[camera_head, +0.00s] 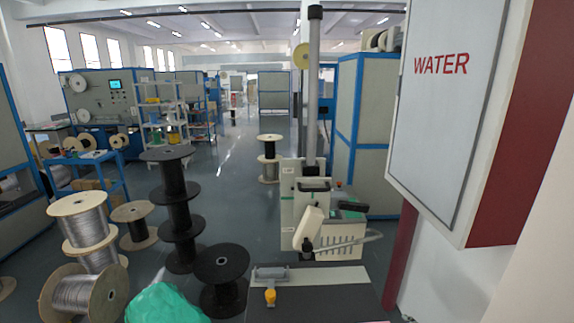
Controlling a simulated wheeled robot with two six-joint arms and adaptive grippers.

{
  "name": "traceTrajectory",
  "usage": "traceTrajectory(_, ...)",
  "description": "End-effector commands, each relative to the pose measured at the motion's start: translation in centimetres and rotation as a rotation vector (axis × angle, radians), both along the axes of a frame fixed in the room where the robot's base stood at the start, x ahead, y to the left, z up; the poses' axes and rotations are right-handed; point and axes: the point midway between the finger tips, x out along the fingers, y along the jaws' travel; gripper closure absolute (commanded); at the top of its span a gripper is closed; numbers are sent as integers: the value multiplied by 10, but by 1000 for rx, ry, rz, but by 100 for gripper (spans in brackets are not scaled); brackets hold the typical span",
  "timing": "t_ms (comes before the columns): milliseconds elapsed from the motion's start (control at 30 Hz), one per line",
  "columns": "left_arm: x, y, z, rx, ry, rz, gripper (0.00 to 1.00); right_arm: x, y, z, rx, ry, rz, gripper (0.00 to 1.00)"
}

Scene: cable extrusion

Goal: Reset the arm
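Neither of my grippers shows in the head view, and I see no part that I can name for sure as one of my arms. A white and green machine with a tall grey column (314,95) stands at the centre right. A white angled part (308,229) with a dark lower end sits on its front. I cannot tell what that part is.
A dark flat surface (335,285) at the bottom bears a small grey device with a yellow knob (270,297). Black spools (178,215), wire-wound spools (83,228) and a green bundle (163,303) stand left. A WATER cabinet (440,120) juts in at right. The aisle (225,165) is open.

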Motion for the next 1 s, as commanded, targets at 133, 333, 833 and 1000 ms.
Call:
traceTrajectory(133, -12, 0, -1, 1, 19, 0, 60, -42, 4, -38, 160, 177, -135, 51)
traceTrajectory(333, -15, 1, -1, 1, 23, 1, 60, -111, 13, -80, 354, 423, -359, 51)
traceTrajectory(833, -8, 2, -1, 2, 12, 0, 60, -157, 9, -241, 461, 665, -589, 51)
traceTrajectory(1000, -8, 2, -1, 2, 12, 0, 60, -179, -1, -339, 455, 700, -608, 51)
